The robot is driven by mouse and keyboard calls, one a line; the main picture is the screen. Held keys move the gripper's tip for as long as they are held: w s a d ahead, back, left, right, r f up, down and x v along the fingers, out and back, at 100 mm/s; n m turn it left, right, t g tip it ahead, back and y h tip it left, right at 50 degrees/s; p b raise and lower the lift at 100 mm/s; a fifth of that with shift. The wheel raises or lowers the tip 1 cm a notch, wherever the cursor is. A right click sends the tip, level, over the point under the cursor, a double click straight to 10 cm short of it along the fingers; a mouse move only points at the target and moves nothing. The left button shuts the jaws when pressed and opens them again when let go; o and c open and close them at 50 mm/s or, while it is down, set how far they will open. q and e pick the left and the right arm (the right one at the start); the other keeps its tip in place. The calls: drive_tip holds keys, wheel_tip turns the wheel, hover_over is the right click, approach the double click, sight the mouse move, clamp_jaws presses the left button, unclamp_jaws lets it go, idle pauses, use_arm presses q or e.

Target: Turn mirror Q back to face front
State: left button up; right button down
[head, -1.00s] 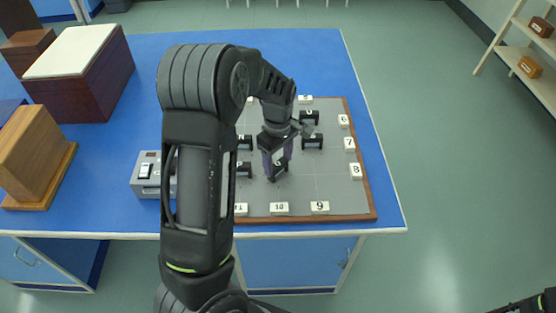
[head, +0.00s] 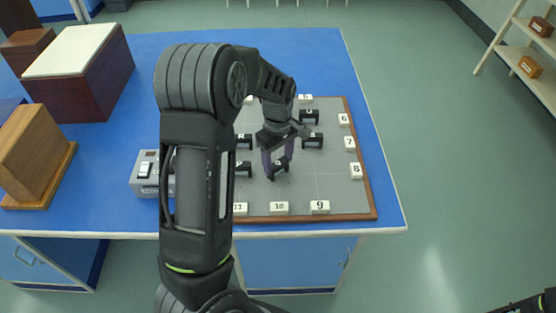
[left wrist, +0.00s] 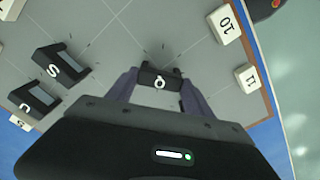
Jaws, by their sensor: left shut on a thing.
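Mirror Q (head: 279,168) is a small black block-shaped mount on the grey board (head: 335,185), near its front middle. It stands turned at an angle to the board's grid lines in the head view. My left gripper (head: 277,164) reaches down from above with its fingers shut on opposite sides of mirror Q. In the left wrist view, the mount with its white letter (left wrist: 159,82) sits between the two fingertips (left wrist: 160,80). My right gripper does not show clearly; only a dark arm part is at the bottom right corner.
Other black mirror mounts stand close by, including one at the right (head: 312,141) and mirror S (left wrist: 60,68). White number tiles, such as the 9 (head: 319,207), line the board's edge. A grey switch box (head: 146,173) and wooden boxes (head: 75,70) stand to the left.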

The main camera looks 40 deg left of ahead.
sight(278, 163)
use_arm(q)
drive_tip(key=m+b, duration=0.1)
drive_tip(key=m, duration=0.3)
drive_tip(key=shift+m, duration=0.3)
drive_tip(key=shift+m+b, duration=0.65)
drive_tip(key=shift+m, duration=0.95)
drive_tip(key=o, duration=1.4)
drive_tip(key=shift+c, duration=0.2)
drive_tip(key=shift+r+b, duration=0.5)
drive_tip(key=shift+r, duration=3.45)
